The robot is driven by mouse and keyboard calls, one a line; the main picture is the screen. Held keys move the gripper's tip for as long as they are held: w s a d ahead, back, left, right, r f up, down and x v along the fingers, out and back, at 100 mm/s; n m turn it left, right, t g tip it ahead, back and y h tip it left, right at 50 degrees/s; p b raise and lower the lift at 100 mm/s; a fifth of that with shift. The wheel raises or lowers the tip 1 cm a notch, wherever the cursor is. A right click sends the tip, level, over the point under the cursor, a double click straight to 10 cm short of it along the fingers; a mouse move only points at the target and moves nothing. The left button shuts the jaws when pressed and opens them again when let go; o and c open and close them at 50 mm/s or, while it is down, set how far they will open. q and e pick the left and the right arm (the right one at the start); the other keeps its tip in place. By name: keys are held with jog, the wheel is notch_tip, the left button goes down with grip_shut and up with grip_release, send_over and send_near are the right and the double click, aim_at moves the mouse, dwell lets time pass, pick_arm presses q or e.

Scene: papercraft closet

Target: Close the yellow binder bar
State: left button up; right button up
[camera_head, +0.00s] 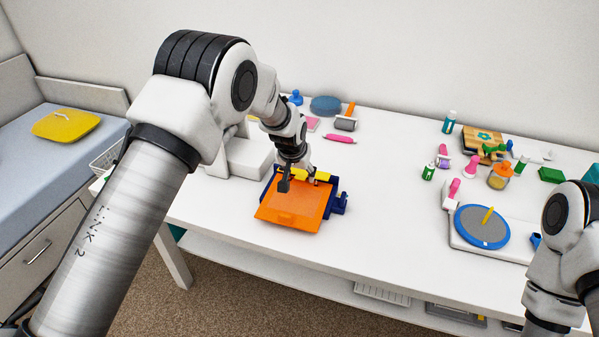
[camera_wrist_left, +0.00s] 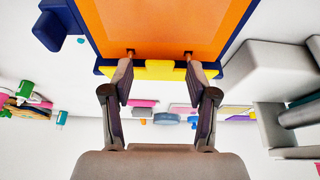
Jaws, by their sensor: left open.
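The binder (camera_head: 295,208) lies on the white table, with an orange sheet on a dark blue base. Its yellow bar (camera_head: 320,177) runs along the far edge of the sheet, and it also shows in the left wrist view (camera_wrist_left: 158,71). I cannot tell whether the fingertips touch the binder. My right arm shows at the right edge, but its gripper is out of view.
A round blue-rimmed turntable (camera_head: 482,228) stands on the right of the table. Bottles, a wooden board (camera_head: 483,146) and other small items lie at the back right. A pink marker (camera_head: 340,138) and a blue oval item (camera_head: 325,105) lie behind the binder. The table's middle is clear.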

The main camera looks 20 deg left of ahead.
pick_arm(q)
jog(key=shift+w+f, duration=0.2)
jog(key=shift+f, duration=0.15)
jog(key=shift+s+r, duration=0.15)
jog(key=shift+c, duration=1.4)
grip_shut()
jog(key=shift+s+f+t+b, duration=0.25)
jog(key=shift+f+t+b, duration=0.5)
jog(key=shift+b, duration=0.2)
jog(key=shift+s+f+t, duration=0.15)
jog(key=shift+f+t, duration=0.1)
jog(key=shift+t, duration=0.4)
